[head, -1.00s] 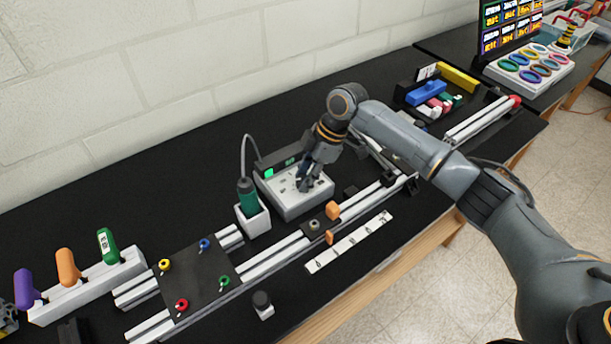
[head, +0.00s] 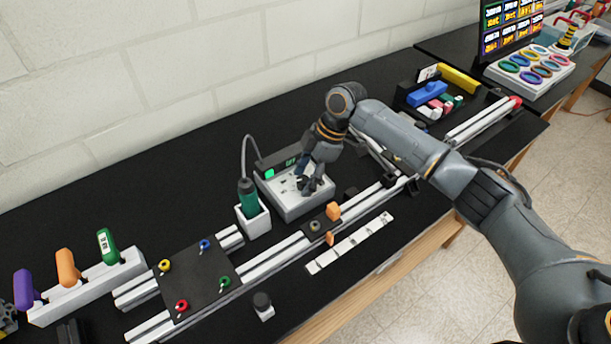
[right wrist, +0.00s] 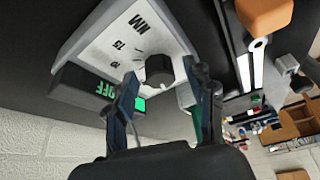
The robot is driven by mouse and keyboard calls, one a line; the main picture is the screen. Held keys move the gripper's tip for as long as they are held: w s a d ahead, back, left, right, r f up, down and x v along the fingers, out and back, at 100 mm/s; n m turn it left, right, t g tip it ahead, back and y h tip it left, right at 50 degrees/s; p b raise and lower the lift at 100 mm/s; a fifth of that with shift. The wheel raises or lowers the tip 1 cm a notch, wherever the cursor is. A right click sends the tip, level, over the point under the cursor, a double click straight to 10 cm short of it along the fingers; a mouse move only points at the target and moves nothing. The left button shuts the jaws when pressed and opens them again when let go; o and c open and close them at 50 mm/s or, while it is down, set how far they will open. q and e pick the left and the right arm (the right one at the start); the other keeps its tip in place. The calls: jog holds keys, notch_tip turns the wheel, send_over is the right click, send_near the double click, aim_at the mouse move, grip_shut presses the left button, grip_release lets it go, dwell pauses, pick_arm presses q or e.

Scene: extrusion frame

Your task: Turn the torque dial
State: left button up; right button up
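The torque dial (right wrist: 158,70) is a dark round knob on the pale top of a control box (head: 291,207). The box's printed marks include "NM", and its display (right wrist: 103,90) reads OFF in green. My right gripper (head: 312,185) is over the box and hides the dial in the head view. In the right wrist view the gripper (right wrist: 163,90) has its fingers apart, one on each side of the dial; I cannot tell whether they touch it. A small grey and yellow part at the head view's left edge (head: 8,318) may be my left gripper; its fingers cannot be made out.
A green-handled driver (head: 248,197) stands in a white holder beside the box, its cable looping up. Aluminium rails (head: 275,256) and a marked white strip (head: 348,243) lie in front. Purple, orange and green handles stand in a rack (head: 92,287) at left. The wall is behind.

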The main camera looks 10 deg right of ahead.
jog(key=v, duration=1.2)
dwell(0.3)
